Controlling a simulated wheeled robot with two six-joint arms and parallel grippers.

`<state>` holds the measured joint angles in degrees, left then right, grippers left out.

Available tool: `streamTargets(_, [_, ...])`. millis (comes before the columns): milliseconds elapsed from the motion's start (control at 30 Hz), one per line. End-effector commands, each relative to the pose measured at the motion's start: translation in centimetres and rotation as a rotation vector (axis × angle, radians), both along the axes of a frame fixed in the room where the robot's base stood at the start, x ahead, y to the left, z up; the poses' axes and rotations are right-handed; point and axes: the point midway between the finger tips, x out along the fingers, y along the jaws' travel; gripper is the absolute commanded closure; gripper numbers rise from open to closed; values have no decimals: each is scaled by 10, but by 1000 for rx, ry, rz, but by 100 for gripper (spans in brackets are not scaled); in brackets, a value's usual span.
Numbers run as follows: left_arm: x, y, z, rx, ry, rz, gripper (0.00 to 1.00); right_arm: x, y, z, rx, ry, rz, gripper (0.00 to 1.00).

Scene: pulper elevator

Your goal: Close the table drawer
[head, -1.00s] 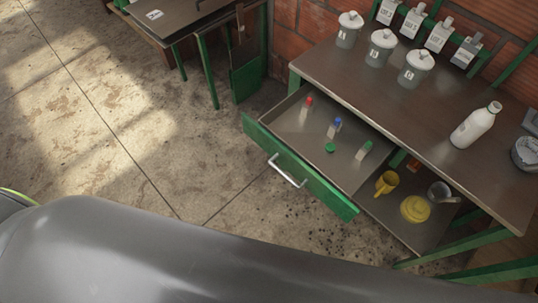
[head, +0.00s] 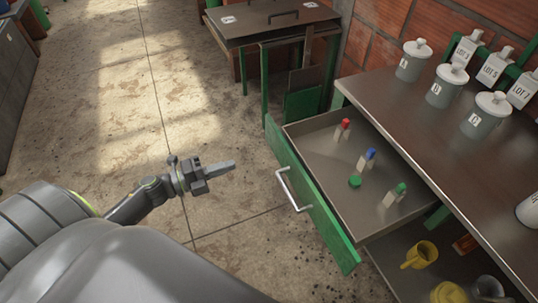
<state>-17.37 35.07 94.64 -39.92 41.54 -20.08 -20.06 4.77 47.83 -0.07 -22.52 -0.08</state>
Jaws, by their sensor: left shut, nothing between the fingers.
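The table drawer (head: 309,205) is pulled out from under the brown-topped table (head: 440,140). It has a green front and a metal bar handle (head: 292,190). Inside lie small bottles with red (head: 342,128), blue (head: 366,158) and green (head: 394,195) caps, and a loose green cap (head: 355,181). My left gripper (head: 222,170) is shut and empty, in the air to the left of the handle and apart from it. My right gripper is not in view.
Lidded grey jars (head: 447,86) and several labelled containers (head: 495,66) stand on the table. Another table (head: 272,22) stands at the back. The floor (head: 130,110) left of the drawer is clear.

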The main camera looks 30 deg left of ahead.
Motion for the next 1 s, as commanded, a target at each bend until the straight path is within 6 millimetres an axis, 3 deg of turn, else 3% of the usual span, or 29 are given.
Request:
streamTargets(500, [81, -63, 3, -6, 0, 3, 100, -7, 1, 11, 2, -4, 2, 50])
streamTargets(700, [95, -73, 1, -4, 2, 3, 100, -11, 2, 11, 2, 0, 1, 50])
streamTargets(1000, [97, -75, 0, -5, 2, 4, 100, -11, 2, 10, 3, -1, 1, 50])
